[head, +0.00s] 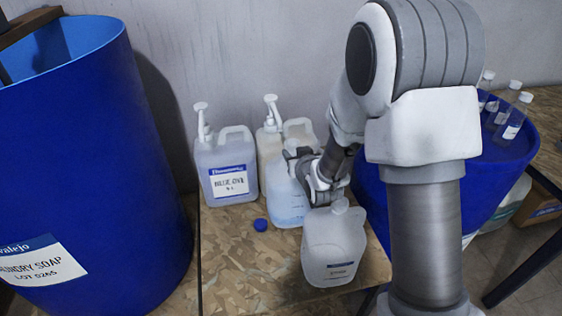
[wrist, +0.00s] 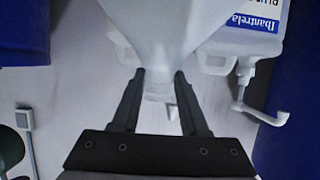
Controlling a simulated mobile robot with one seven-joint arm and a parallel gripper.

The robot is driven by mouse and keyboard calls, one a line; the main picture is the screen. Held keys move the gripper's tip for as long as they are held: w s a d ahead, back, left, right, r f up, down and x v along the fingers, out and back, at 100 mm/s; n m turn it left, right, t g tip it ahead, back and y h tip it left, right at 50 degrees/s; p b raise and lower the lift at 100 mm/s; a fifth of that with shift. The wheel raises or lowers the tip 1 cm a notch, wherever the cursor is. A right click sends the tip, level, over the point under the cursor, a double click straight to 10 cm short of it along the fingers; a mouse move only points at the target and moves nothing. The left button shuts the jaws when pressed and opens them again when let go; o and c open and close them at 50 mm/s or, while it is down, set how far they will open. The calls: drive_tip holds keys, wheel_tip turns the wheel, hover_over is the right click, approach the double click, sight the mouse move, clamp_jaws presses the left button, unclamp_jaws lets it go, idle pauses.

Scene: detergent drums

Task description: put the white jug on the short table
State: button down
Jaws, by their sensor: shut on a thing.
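The white jug (head: 286,204), whitish and see-through with a pale blue tint, stands upright on the short table (head: 232,270) or very close over it; its base is partly covered. My gripper (head: 293,155) reaches it from the right and is shut on its neck. In the wrist view, my gripper (wrist: 160,75) has one finger on each side of the narrow top of the white jug (wrist: 165,30), and the picture appears upside down. My arm covers part of the jug's right side in the head view.
A labelled white jug (head: 334,250) stands close in front. A pump bottle (head: 226,170) is at the left, another pump bottle (head: 270,140) behind. A blue cap (head: 260,225) lies on the tabletop. Blue drums flank the table: a large drum (head: 90,150) left, another drum (head: 500,175) right with small bottles.

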drive_tip(key=shift+w+d, duration=0.2)
drive_tip(key=shift+w, duration=0.1)
drive_tip(key=shift+f+b, duration=0.3)
drive_tip(key=shift+f, duration=1.5)
drive_tip(key=shift+c, duration=2.1)
unclamp_jaws()
drive_tip(key=shift+s+f, duration=0.1)
drive_tip(key=shift+s, duration=0.05)
drive_tip(key=shift+r, duration=0.25)
drive_tip(key=p+v, duration=1)
drive_tip(key=v, duration=0.1)
drive_tip(key=shift+s+r+p, duration=0.25)
drive_tip(key=shift+s+p, duration=0.05)
